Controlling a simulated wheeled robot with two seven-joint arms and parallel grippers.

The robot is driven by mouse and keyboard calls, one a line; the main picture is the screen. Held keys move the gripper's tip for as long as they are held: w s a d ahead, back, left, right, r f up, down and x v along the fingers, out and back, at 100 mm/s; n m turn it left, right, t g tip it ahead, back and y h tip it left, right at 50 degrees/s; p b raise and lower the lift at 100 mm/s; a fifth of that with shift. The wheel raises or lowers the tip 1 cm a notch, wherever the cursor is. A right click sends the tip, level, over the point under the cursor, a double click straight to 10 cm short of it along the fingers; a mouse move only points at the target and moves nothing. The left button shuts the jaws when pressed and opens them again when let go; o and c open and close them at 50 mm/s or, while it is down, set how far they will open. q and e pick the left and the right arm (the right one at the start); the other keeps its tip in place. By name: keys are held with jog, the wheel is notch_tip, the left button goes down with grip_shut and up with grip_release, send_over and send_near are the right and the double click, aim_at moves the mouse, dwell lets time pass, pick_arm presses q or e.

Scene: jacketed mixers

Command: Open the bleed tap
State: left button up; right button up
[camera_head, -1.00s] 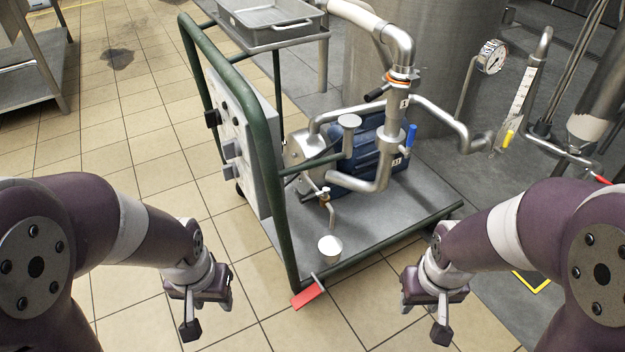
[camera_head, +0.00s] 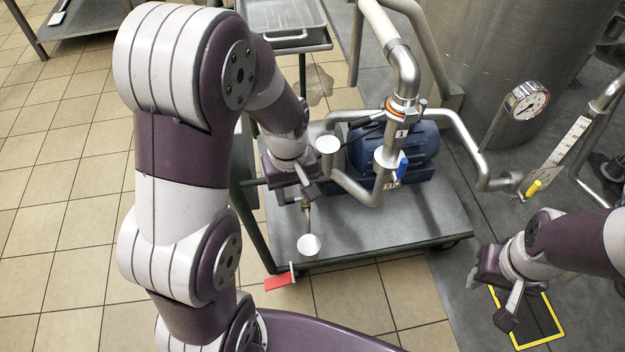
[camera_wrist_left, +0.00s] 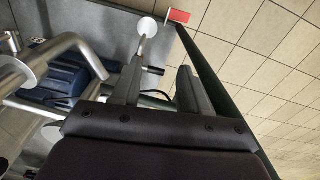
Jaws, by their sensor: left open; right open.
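The bleed tap (camera_head: 307,213) is a small tap with a thin down-turned spout, low on the pump cart's pipework. Its spout points toward a white cup (camera_head: 309,244) on the cart deck. In the head view my left gripper (camera_head: 295,192) is open just at the tap, and its fingers hide most of the tap body. In the left wrist view the spout (camera_wrist_left: 143,46) and the cup (camera_wrist_left: 147,26) show beyond the open fingers (camera_wrist_left: 160,78). I cannot tell whether a finger touches the tap. My right gripper (camera_head: 490,297) is open and empty at the right.
A gauge (camera_head: 527,101) and a yellow-handled valve (camera_head: 533,188) stand at the right. Floor in front of the cart is clear.

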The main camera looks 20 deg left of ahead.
pick_arm(q)
jog(key=w+a+n+p, duration=0.3)
jog(key=w+n, duration=0.2)
jog(key=n, duration=0.2)
jog(key=n+g+h+p, duration=0.15)
jog(key=n+p, duration=0.25)
jog(key=n, duration=0.5)
send_near(287, 199)
jog(key=shift+n+g, duration=0.25)
jog(key=shift+n, duration=0.25)
jog(key=b+x, duration=0.1)
jog(key=x, duration=0.1)
jog(key=b+x, duration=0.1)
jog(key=x, duration=0.2)
jog(key=b+x, duration=0.2)
jog(key=x, duration=0.1)
jog(key=shift+w+f, duration=0.25)
grip_shut()
